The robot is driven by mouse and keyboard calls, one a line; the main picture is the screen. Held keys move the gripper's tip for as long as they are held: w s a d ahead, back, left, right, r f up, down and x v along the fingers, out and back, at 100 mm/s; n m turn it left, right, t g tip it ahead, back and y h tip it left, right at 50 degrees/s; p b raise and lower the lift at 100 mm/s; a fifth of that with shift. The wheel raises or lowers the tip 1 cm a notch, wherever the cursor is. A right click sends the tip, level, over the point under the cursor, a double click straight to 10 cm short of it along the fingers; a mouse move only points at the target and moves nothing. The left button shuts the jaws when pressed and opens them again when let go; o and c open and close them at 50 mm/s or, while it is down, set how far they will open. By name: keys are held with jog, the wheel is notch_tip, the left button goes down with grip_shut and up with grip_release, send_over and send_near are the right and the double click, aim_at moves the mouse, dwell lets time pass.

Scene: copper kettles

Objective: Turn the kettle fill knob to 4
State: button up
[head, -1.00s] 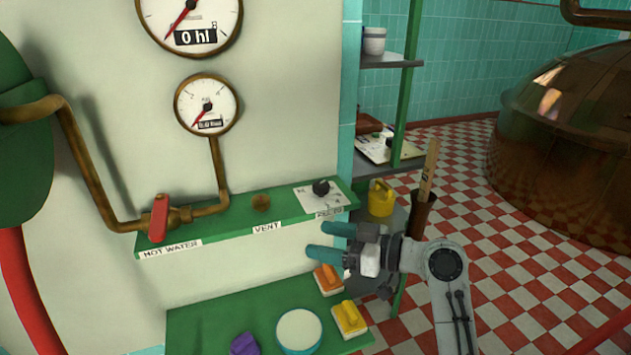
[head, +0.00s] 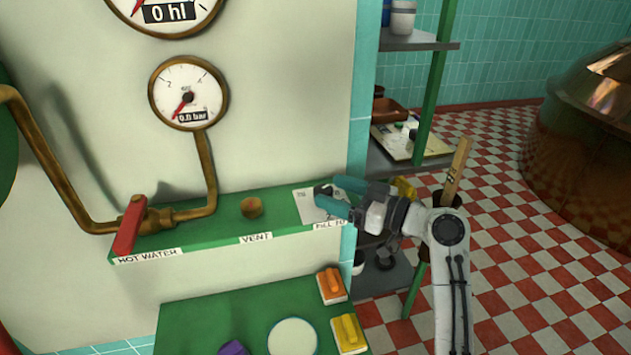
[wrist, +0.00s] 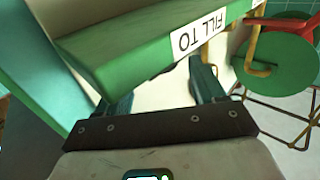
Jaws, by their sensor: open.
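The black fill knob (head: 323,191) sits on a white dial card (head: 311,208) at the right end of the green shelf, above the "FILL TO" label (head: 329,225). My gripper (head: 331,198) is open, its teal fingertips right at the knob in the head view. I cannot tell whether they touch it. The fingers cover part of the card, and the knob's pointer and numbers are not readable. In the wrist view, my open fingers (wrist: 160,90) are at the green shelf's edge by the upside-down label (wrist: 200,35); the knob does not show there.
The red hot-water lever (head: 130,225) and brass vent knob (head: 252,207) are left on the same shelf (head: 200,235). Below, a green ledge (head: 200,318) holds an orange brush (head: 331,285), a yellow brush (head: 348,333) and a round white-topped item (head: 292,338). A rack post (head: 437,85) stands right.

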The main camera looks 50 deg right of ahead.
jog(key=shift+w+a+p, duration=0.1)
jog(key=shift+w+a, duration=0.1)
jog(key=shift+w, duration=0.7)
jog(key=shift+w+a+p, duration=0.1)
jog(key=shift+w+a, duration=0.1)
jog(key=shift+w, duration=0.7)
jog(key=shift+w+a+p, duration=0.1)
jog(key=shift+w+a, duration=0.1)
jog(key=shift+w, duration=0.7)
jog(key=shift+c, duration=0.3)
jog(key=c, duration=0.9)
